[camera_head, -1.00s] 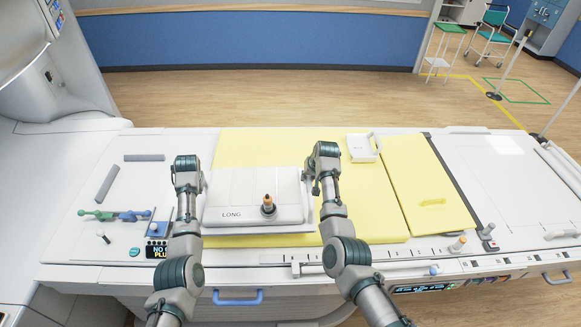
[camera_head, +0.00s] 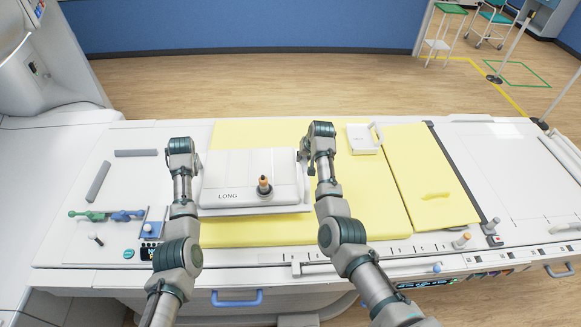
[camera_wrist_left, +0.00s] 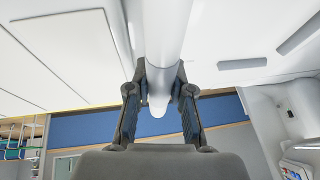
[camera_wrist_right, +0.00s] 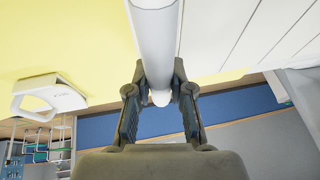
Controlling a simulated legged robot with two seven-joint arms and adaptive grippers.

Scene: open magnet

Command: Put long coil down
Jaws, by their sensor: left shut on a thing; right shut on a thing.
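The long coil (camera_head: 230,182) is a white, flat, box-like piece marked "LONG", with a dark and orange connector (camera_head: 264,186) on its top. It is over the yellow pad of the table, between my two grippers. My left gripper (camera_head: 192,170) is shut on a white bar at its left side; the bar (camera_wrist_left: 160,40) runs between the fingers in the left wrist view. My right gripper (camera_head: 306,158) is shut on the matching bar at its right side, and that bar (camera_wrist_right: 157,45) shows in the right wrist view. I cannot tell whether the coil's underside touches the pad.
A small white coil with a handle (camera_head: 362,140) lies on the yellow pad (camera_head: 375,205) to the right. Grey strips (camera_head: 98,181), green and blue pieces (camera_head: 105,215) and a small blue block (camera_head: 152,230) lie on the table's left. The bare right end (camera_head: 500,175) is clear.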

